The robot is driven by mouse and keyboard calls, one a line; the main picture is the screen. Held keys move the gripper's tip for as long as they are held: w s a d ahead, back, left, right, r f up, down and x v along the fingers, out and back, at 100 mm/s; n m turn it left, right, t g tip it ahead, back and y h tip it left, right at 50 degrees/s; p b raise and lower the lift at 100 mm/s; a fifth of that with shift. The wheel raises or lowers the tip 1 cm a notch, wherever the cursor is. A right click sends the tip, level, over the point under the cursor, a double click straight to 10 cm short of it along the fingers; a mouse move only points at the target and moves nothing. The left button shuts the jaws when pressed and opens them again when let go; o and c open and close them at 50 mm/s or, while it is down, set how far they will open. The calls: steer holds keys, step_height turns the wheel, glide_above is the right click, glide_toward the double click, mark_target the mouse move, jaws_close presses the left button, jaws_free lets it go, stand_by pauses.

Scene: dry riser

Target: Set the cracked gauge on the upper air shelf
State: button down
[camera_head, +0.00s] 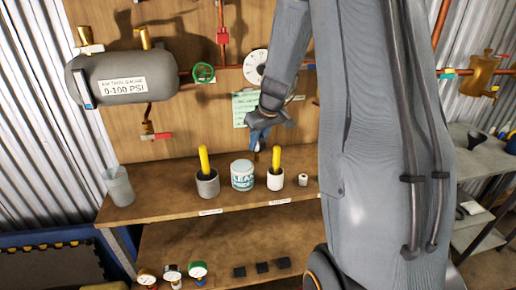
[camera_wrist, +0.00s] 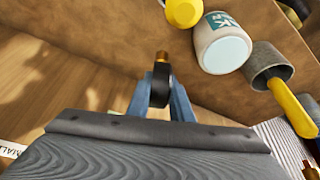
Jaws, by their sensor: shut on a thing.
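My gripper (camera_head: 260,138) is in front of the wood back panel, above the upper shelf (camera_head: 150,207). In the wrist view its blue fingers (camera_wrist: 162,100) are shut on a dark round-edged piece with a brass stem (camera_wrist: 161,68), which looks like a gauge seen edge-on. Its face is hidden, so I cannot see a crack. In the head view the held gauge is too small to make out clearly. Three other gauges stand on the lower shelf at left: one white-faced (camera_head: 147,277), one dark-rimmed (camera_head: 172,273) and one green-rimmed (camera_head: 197,269).
The upper shelf holds a grey cup (camera_head: 119,186), a grey pot with a yellow handle (camera_head: 207,181), a labelled tin (camera_head: 242,175), a white pot with a yellow handle (camera_head: 276,178) and a small white roll (camera_head: 303,180). A tank (camera_head: 122,78) hangs above. Bare shelf lies between cup and grey pot.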

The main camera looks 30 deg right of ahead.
mark_target(257, 149)
step_height(257, 149, down, 3)
steer(key=shift+r, duration=0.1)
steer(key=shift+w+p, duration=0.15)
steer(key=shift+p, duration=0.4)
steer(key=shift+f, duration=0.25)
steer(key=shift+f+b, duration=0.2)
steer(key=shift+b, duration=0.1)
steer(key=c, duration=1.6)
jaws_free()
steer(key=shift+r+p, duration=0.2)
steer(key=shift+p, duration=0.1)
